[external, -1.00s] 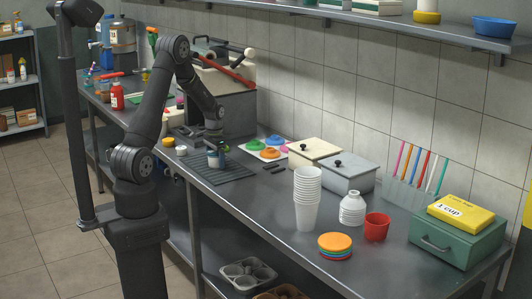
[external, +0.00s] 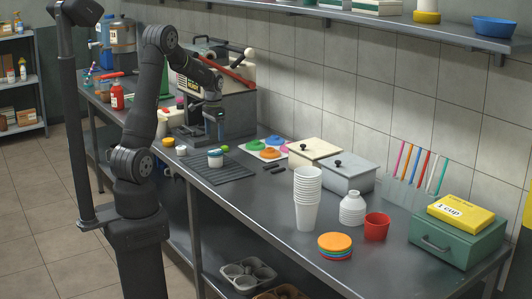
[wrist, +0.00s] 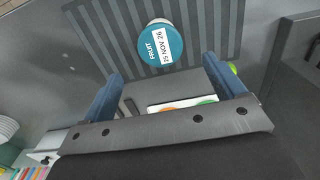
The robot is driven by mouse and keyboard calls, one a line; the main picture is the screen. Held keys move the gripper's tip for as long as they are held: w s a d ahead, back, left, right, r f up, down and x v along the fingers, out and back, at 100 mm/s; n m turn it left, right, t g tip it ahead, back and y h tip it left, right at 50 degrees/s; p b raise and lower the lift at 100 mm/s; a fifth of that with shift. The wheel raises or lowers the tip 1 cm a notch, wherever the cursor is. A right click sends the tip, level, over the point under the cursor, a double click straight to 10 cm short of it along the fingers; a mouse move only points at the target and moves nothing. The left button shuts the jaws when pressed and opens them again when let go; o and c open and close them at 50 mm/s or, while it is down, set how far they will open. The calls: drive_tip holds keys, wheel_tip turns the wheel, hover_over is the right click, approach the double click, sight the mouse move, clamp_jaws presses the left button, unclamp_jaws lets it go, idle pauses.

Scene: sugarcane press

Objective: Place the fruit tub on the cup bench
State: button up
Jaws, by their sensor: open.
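The fruit tub (external: 215,158) is a small white tub with a blue lid, standing upright on the dark ribbed mat (external: 232,172).
A green lime-like item (external: 225,149) sits close to the tub. Coloured lids (external: 262,148) and two lidded boxes (external: 347,172) stand behind. A red cup (external: 376,227), orange-topped discs (external: 335,244) and a green case (external: 455,242) stand right.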

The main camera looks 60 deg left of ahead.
drive_tip(key=s+f+n+h, duration=0.3)
drive_tip(key=s+n, duration=0.2)
drive_tip(key=n, duration=0.1)
drive_tip(key=n+t+h, duration=0.3)
drive_tip(key=n+t, duration=0.5)
drive_tip(key=n, duration=0.9)
approach(215, 155)
drive_tip(key=s+d+f, duration=0.1)
drive_tip(key=s+d, duration=0.1)
drive_tip(key=s, duration=0.2)
drive_tip(key=s+a+n+t+y, duration=0.3)
drive_tip(key=a+n+t+y, duration=0.15)
drive_tip(key=n, duration=0.65)
drive_tip(key=shift+h, duration=0.45)
drive_tip(key=x, duration=0.7)
drive_tip(key=d+x, duration=0.1)
drive_tip(key=x, duration=0.3)
drive_tip(key=shift+w+r, duration=0.1)
drive_tip(key=shift+w, duration=0.1)
drive_tip(key=shift+d+x, duration=0.2)
drive_tip(key=shift+x, duration=2.5)
drive_tip(key=shift+r, duration=0.2)
drive_tip(key=shift+c, duration=0.5)
